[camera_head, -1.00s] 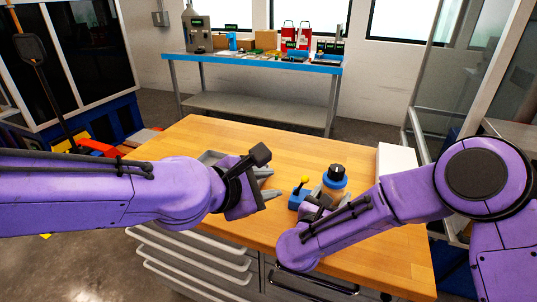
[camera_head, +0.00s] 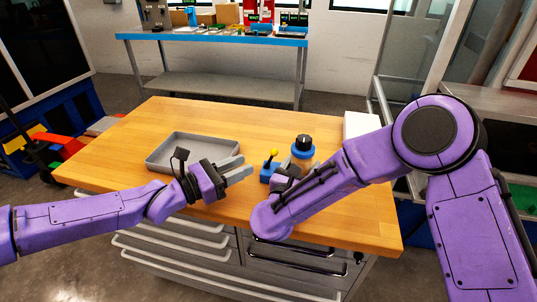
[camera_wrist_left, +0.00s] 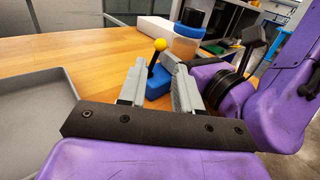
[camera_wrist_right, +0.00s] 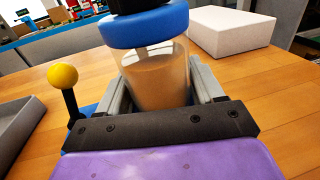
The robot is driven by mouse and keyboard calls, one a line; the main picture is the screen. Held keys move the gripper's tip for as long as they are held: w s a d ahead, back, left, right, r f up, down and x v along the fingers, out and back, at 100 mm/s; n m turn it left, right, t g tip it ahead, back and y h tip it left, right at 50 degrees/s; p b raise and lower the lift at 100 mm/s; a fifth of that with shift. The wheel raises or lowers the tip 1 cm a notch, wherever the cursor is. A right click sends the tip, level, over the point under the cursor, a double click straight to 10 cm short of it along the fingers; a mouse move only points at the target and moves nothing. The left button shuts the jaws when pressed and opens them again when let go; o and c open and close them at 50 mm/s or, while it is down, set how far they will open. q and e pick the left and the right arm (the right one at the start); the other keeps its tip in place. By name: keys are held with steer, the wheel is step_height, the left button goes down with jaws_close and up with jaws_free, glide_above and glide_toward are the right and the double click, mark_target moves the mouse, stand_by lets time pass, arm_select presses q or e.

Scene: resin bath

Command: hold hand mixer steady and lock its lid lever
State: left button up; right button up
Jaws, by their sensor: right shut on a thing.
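The hand mixer is a clear jar (camera_wrist_right: 158,78) of tan contents with a blue collar (camera_wrist_right: 145,27) and a black top (camera_head: 303,140), upright on the table. Beside it, to the left, is a blue base (camera_head: 268,173) with a black lever ending in a yellow ball (camera_wrist_right: 63,76); the lever stands nearly upright in the left wrist view (camera_wrist_left: 160,45). My right gripper (camera_wrist_right: 155,85) is shut on the jar, one finger on each side. My left gripper (camera_head: 240,168) is open and empty, left of the lever; its fingers point towards the blue base (camera_wrist_left: 157,84).
A shallow grey tray (camera_head: 155,163) lies on the wooden table (camera_head: 130,125), left of my left gripper. A white box (camera_head: 361,124) stands behind the jar to the right. A blue-edged bench (camera_head: 215,38) with several items stands at the back.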

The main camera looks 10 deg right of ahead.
mark_target(271, 157)
arm_select(q)
steer(key=x, duration=0.9)
jaws_close()
